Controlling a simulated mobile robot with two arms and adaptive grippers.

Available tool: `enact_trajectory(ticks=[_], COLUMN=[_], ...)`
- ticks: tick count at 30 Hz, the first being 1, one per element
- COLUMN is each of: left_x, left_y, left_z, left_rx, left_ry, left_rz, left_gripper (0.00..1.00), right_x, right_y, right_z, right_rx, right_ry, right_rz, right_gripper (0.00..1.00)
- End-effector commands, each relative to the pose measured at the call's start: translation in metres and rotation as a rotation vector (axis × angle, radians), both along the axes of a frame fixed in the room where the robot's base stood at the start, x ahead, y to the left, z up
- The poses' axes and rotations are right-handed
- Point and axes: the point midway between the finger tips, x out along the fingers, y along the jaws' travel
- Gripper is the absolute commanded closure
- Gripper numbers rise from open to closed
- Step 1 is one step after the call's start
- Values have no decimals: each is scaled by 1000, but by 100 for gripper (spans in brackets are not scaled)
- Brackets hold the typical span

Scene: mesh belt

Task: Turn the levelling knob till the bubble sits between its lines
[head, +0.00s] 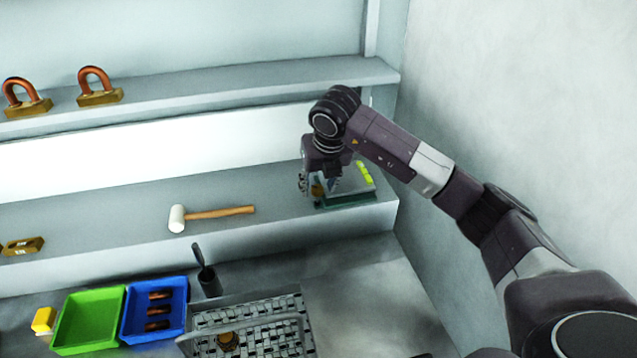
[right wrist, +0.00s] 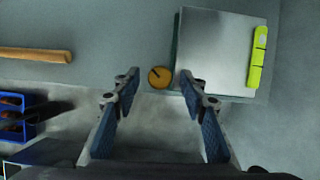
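The levelling knob (right wrist: 161,77) is a small round amber disc with a dark mark, at the left edge of a grey metal plate (right wrist: 213,50). The yellow-green vial (right wrist: 258,57) lies along the plate's right side and has two dark cross lines. A paler spot, perhaps the bubble, shows near its upper end, outside the lines. In the head view the vial (head: 364,173) shows beside my right gripper (head: 319,186), which partly covers the knob. My right gripper (right wrist: 160,86) is open, with its fingertips on either side of the knob; contact is unclear. My left gripper is out of view.
A white-headed mallet (head: 177,218) lies on the same shelf, left of the plate. Padlock-like pieces (head: 100,97) stand on the upper shelf. Below are a green bin (head: 62,328), a blue bin (head: 184,290) and a mesh basket (head: 265,347). A wall is at right.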

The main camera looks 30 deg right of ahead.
Motion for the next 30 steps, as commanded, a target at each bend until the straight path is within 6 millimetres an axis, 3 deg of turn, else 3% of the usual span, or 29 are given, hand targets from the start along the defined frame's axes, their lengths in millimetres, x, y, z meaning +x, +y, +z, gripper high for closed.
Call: enact_trajectory(ticks=[2,12,22,30], left_x=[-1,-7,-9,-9], left_y=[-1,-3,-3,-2], left_z=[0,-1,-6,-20], left_rx=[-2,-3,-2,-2], left_ry=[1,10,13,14], left_rz=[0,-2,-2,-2], left_gripper=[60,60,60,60], right_x=[0,0,1,2], right_y=[0,0,1,3], right_z=[0,0,0,-1], right_rx=[0,0,0,0], right_ry=[0,0,-2,-4], right_rz=[0,0,-38,-200], right_gripper=[62,99,100,100])
